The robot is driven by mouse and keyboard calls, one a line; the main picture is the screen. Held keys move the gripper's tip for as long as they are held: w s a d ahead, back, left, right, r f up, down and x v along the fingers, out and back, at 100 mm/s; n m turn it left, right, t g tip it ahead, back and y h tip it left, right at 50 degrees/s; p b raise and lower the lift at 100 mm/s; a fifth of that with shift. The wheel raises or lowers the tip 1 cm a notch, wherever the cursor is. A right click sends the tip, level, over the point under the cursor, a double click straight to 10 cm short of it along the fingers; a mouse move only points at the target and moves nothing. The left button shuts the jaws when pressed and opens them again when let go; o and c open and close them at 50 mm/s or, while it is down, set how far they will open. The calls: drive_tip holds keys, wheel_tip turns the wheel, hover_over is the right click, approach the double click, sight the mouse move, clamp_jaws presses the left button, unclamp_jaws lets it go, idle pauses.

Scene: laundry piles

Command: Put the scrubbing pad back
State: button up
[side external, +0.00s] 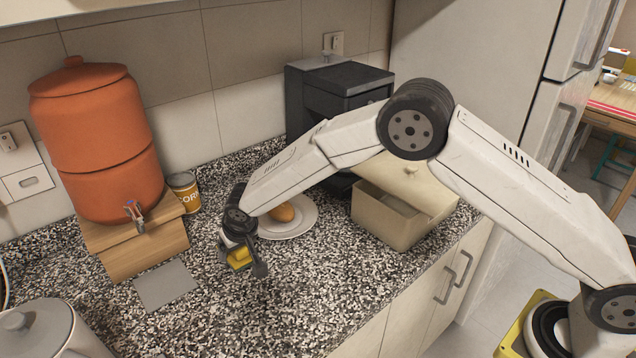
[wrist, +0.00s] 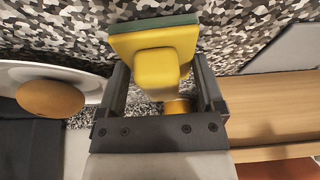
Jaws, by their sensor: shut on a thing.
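The scrubbing pad (wrist: 152,42) is a yellow block with a raised yellow grip and a dark green layer along its far side. My gripper (wrist: 158,72) is shut on it, with one dark finger on each side of the yellow grip. In the side external view my gripper (side external: 241,265) points down over the speckled counter, left of the plate, and only a small yellow part of the pad (side external: 238,256) shows between the fingers. The pad appears to be held above the counter; the exact gap cannot be told.
A grey square sheet (side external: 164,285) lies on the counter (side external: 230,315) left of my gripper. A plate (side external: 303,224) holds a brown, rounded item (side external: 280,212). An open cream box (side external: 385,222) stands right.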

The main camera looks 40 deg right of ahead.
drive_tip(key=shift+f, duration=0.15)
drive_tip(key=o, duration=0.9)
drive_tip(key=shift+v, duration=6.15)
drive_tip(key=s+d, duration=0.7)
drive_tip(key=s, duration=0.1)
drive_tip(key=s+d+g, duration=0.1)
drive_tip(key=s+d, duration=0.6)
drive_tip(key=s, duration=0.1)
drive_tip(key=s+d+f+g, duration=0.1)
drive_tip(key=s+d, duration=0.6)
drive_tip(key=s, duration=0.1)
drive_tip(key=shift+s+d, duration=0.25)
drive_tip(key=shift+d, duration=0.15)
